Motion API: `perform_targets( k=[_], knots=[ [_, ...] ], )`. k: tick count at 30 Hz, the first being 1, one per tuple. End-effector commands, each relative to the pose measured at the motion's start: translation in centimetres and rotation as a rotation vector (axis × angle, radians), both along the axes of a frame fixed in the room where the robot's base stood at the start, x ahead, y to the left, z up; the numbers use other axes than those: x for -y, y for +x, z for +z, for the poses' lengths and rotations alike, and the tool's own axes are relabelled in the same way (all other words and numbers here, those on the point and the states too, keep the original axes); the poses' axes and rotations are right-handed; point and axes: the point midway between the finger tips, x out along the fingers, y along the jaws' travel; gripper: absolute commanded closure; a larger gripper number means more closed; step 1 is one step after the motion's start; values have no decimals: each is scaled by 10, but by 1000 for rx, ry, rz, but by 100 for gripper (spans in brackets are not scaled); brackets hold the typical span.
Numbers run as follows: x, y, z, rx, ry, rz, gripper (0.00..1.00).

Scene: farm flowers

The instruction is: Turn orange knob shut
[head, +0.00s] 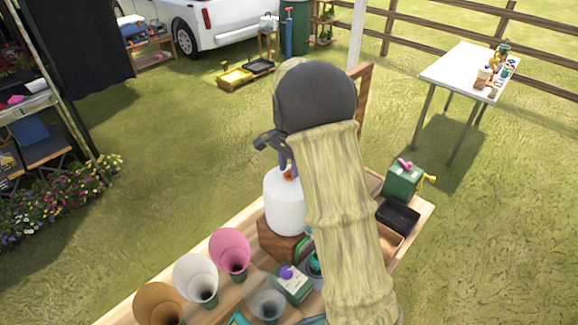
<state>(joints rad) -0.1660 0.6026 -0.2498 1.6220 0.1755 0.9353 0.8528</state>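A small orange knob (287,174) shows on top of a white rounded tank (285,205). The tank stands upright on a brown wooden block (279,240) on the wooden table. My gripper (286,165) hangs below the dark round end of my arm, directly over the tank's top. Its fingertips are at or very close to the knob, and only a sliver of orange shows. I cannot tell whether they touch it or how far apart they are. My arm hides the tank's right side.
Brown, white and pink cones (231,252) stand at the table's front left. A green box with a purple knob (293,283) is near the tank. A green box with a yellow spout (403,181) and a black tray (397,216) lie right of my arm.

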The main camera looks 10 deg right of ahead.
Motion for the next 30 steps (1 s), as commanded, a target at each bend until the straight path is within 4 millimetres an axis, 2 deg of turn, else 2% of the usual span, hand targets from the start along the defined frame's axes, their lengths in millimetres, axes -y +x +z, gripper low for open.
perform_targets(
  k=[8,14,30],
  knots=[
    [0,-1,0,-2,0,1,69],
    [0,0,15,1,1,2,69],
    [0,0,119,3,-1,1,69]
  ],
)
